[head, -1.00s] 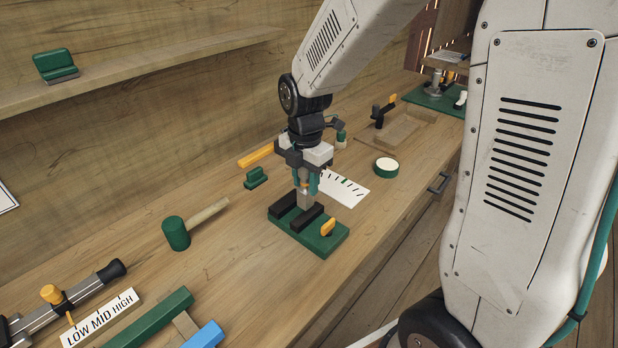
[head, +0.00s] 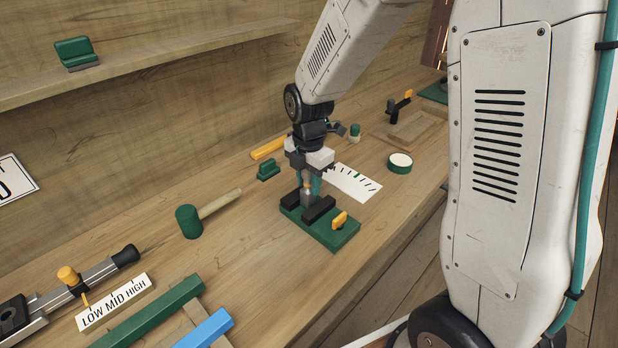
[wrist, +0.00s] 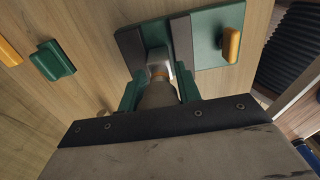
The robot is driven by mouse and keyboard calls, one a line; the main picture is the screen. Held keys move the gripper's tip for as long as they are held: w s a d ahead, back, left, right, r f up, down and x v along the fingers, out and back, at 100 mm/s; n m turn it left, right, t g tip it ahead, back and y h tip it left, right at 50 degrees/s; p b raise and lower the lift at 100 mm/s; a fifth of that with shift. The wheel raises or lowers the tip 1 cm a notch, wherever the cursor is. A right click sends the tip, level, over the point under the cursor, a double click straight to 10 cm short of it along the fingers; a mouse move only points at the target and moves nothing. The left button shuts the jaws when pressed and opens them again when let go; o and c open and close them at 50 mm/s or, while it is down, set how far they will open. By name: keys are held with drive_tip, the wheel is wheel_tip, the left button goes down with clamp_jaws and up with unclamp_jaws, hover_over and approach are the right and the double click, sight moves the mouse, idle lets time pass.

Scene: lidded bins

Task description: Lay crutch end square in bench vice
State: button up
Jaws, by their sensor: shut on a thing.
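The bench vice is a green block (head: 340,238) with two black jaws (head: 319,209) and an orange handle (head: 339,219), on the wooden bench. My gripper (head: 308,184) points down over it, shut on the crutch end (head: 307,197), a grey piece with an orange band. In the head view its lower end is at the gap between the jaws. The wrist view shows the crutch end (wrist: 159,73) between my green fingers (wrist: 158,92), reaching toward the space between the jaws (wrist: 181,42). Its underside is hidden, so I cannot tell whether it touches the vice floor.
A green-headed mallet (head: 189,221), a small green block (head: 268,170) and an orange bar (head: 268,148) lie left of the vice. A marked white card (head: 352,183) and a round green tin (head: 400,163) are behind it.

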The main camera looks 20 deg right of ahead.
drive_tip(key=shift+f, duration=0.45)
idle(0.8)
drive_tip(key=o, duration=1.2)
drive_tip(key=shift+c, duration=0.2)
drive_tip(key=shift+r, duration=0.15)
wheel_tip(320, 180, up, 7)
drive_tip(key=shift+r, duration=0.5)
drive_tip(key=s+d+r+m+t, duration=0.3)
drive_tip(key=s+r+m+t, duration=0.3)
drive_tip(key=s+r+m, duration=1.35)
drive_tip(key=s+f+m+g, duration=0.3)
drive_tip(key=s+f, duration=0.3)
drive_tip(key=f, duration=0.2)
drive_tip(key=shift+s+f+g, duration=0.25)
drive_tip(key=shift+f+g, duration=0.15)
drive_tip(key=shift+g, duration=0.5)
